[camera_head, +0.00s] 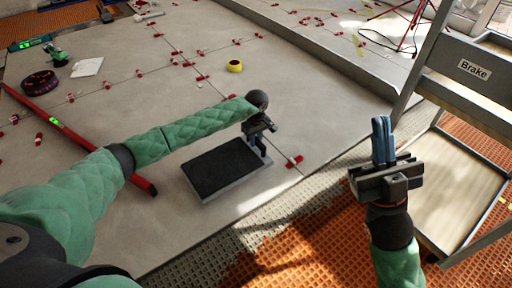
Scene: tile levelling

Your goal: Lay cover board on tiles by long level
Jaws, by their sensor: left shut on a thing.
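The long level (92,146) is a red bar with a bright green vial, lying diagonally on the grey tiles at the left; my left forearm hides part of its near side. The cover board (222,169) appears to be the flat dark rectangle with a pale grey rim, right of the level's near end. My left gripper (262,148) is at the board's right far corner, shut on its edge. The board looks flat over the tiles; I cannot tell whether it touches them. My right gripper (382,140) points upward, empty, its blue fingers close together, right of the tiles.
Red tile clips (201,78) stand along the joints. A yellow tape roll (235,66), a dark round coil (40,82) and a white sheet (87,67) lie on the tiles farther back.

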